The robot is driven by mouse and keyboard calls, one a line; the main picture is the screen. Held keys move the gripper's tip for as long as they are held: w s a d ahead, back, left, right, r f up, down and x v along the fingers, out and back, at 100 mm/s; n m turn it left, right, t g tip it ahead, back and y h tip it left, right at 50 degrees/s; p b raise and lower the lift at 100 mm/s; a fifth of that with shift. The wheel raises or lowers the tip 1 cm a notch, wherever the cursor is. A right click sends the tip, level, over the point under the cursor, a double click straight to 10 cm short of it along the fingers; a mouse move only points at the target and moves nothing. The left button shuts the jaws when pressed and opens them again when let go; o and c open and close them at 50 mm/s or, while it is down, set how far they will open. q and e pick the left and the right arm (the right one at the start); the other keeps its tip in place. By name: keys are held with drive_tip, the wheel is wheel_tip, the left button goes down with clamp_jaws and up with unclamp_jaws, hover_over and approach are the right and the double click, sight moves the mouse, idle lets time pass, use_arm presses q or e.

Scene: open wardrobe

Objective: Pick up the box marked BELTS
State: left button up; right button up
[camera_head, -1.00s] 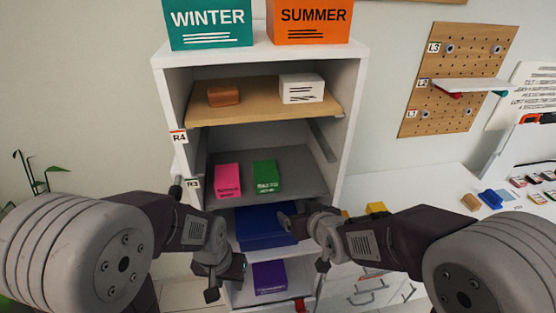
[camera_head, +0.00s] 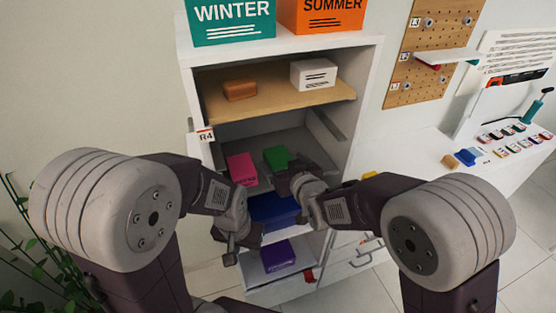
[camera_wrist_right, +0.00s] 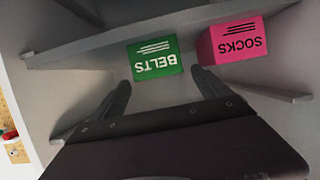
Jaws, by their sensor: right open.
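The green box marked BELTS (camera_head: 275,157) stands on the grey middle shelf, partly hidden by my right gripper in the head view. In the right wrist view the BELTS box (camera_wrist_right: 155,58) appears upside down, ahead of the fingers. My right gripper (camera_wrist_right: 165,92) is open, with one finger on each side of the box's line and the box beyond the fingertips. In the head view my right gripper (camera_head: 291,184) is at the front of that shelf. My left gripper (camera_head: 241,250) hangs lower left, in front of the lower shelves, with its fingers apart and empty.
A pink SOCKS box (camera_head: 242,169) stands close beside the green one. A wooden shelf (camera_head: 270,100) above holds a brown box (camera_head: 240,91) and a white box (camera_head: 313,74). A blue bin (camera_head: 272,211) and a purple box (camera_head: 279,257) are below. Cabinet side walls bound the shelf.

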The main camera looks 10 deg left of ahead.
sight(279, 157)
drive_tip(key=p+x, duration=0.2)
drive_tip(key=x, duration=0.2)
drive_tip(key=shift+w+a, duration=0.15)
drive_tip(key=shift+w, duration=0.15)
drive_tip(key=shift+w+a, duration=0.1)
drive_tip(key=shift+w, duration=0.05)
drive_tip(key=shift+c, duration=0.6)
drive_tip(key=c, duration=1.4)
wheel_tip(279, 157, up, 10)
drive_tip(key=shift+r+b, duration=0.1)
drive_tip(key=shift+b, duration=0.45)
